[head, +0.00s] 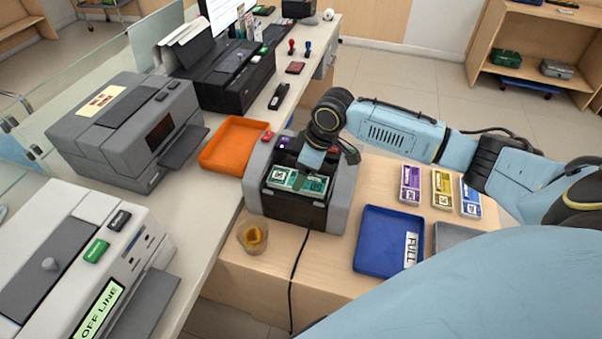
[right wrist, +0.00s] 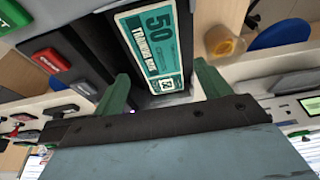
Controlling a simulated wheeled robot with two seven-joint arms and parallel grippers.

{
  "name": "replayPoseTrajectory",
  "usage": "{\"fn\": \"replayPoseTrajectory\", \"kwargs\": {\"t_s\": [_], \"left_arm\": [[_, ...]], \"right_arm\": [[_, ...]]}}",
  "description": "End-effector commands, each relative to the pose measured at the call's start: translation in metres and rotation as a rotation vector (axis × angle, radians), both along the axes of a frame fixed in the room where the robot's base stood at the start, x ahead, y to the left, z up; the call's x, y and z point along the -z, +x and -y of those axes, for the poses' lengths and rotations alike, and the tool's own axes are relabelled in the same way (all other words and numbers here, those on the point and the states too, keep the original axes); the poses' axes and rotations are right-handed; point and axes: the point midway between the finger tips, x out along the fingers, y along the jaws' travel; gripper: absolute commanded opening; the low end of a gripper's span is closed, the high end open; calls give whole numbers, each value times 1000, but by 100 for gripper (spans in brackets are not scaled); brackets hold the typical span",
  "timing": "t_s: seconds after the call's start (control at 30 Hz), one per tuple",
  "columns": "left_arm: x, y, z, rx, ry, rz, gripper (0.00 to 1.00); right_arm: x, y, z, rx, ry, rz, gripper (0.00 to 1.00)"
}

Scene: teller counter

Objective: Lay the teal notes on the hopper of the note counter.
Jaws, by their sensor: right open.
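The teal notes (head: 288,178) lie in the hopper of the dark and grey note counter (head: 340,196). In the right wrist view the teal notes (right wrist: 155,45) show their face with a large 50, resting against the dark hopper. My right gripper (head: 316,172) is just above and behind the notes, reaching in from the right. In the right wrist view its two green fingers (right wrist: 163,88) are spread apart, with nothing held between them and the notes beyond their tips. Part of the notes is hidden behind the gripper in the head view. My left gripper is not in view.
Purple (head: 410,184), yellow (head: 442,188) and blue (head: 470,197) note bundles lie to the right. A blue tray (head: 375,262) and a grey tray (head: 458,234) are nearer. An orange tray (head: 216,160) is left of the counter; a small cup (head: 252,238) and black cable stand in front.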

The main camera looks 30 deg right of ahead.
Motion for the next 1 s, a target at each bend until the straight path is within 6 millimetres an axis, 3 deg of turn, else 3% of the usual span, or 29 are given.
{"fn": "replayPoseTrajectory", "kwargs": {"t_s": [0.2, 0.4, 1.0], "left_arm": [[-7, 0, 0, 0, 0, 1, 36], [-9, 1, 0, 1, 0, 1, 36], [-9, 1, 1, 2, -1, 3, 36]], "right_arm": [[-49, -10, 10, 1, -1, 3, 76], [-76, -17, 15, 1, 1, 1, 76], [-84, -20, 17, 1, 2, 0, 76]]}}
